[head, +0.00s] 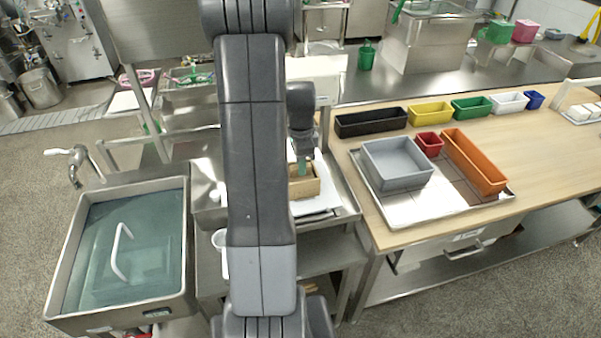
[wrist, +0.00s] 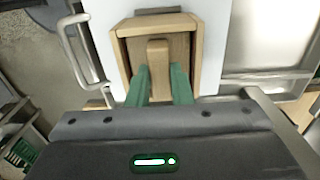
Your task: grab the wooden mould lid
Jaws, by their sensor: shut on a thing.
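The wooden mould (head: 311,185) sits on a white board on the steel counter, partly hidden behind my arm in the head view. In the wrist view the mould is a light wooden box (wrist: 197,50) with its lid (wrist: 180,52) set inside the walls. The lid has a raised wooden bar handle (wrist: 158,58). My gripper (wrist: 159,84) has green fingers on either side of the handle's near end and is shut on it. It also shows in the head view (head: 302,168), pointing down at the mould. The lid is still within the box walls.
A white board (wrist: 108,45) lies under the mould. A steel tank with a clear lid (head: 125,250) stands at left. On the wooden table at right are a metal tray (head: 440,208), a grey bin (head: 397,163) and several coloured bins.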

